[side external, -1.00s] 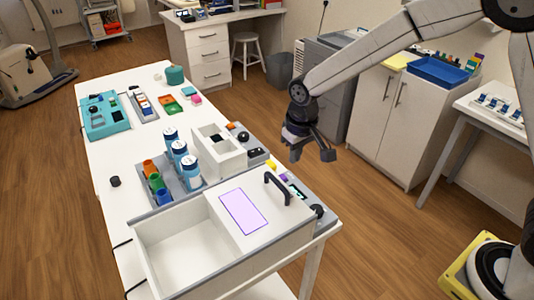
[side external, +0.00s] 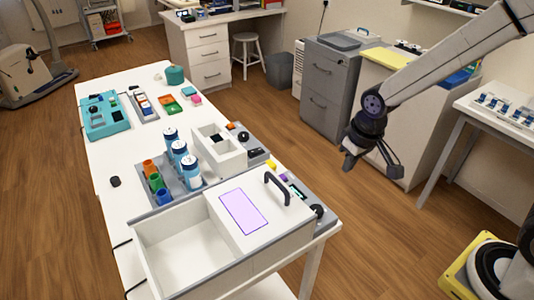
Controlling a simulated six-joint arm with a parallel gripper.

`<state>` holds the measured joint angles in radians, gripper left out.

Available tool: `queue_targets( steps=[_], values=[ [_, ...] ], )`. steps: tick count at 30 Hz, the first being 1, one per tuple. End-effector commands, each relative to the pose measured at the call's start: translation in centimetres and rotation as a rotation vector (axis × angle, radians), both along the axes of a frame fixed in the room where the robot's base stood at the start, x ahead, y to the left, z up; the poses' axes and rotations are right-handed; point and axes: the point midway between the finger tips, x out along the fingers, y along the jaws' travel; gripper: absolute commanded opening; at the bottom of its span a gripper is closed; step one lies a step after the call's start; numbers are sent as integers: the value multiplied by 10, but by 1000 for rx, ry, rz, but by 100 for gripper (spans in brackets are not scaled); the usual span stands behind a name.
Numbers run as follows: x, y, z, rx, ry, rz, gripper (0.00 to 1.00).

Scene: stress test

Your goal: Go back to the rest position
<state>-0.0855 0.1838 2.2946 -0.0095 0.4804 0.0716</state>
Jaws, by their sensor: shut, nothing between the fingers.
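My gripper (side external: 371,167) is in the air to the right of the white work table (side external: 118,172), over the wooden floor and clear of the table edge. It points downward. Nothing is between its fingers, and it is shut. My arm reaches in from the upper right of the side external view. The gripper touches nothing that I can see.
A grey cabinet (side external: 330,85) and a white cabinet (side external: 400,125) stand behind my gripper. Open floor lies beneath it.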

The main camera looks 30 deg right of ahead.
Motion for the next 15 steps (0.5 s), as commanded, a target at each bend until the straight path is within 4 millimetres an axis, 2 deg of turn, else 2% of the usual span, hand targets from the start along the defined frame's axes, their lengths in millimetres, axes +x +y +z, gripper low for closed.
queue_targets(
  steps=[3, 7, 11, 15],
  values=[
    [-28, -14, -1, -1, -20, -12, 0],
    [-51, -23, -3, -4, -36, -18, 0],
    [-65, -28, -5, -6, -46, -22, 0],
    [-70, -30, -6, -7, -49, -23, 0]
  ],
)
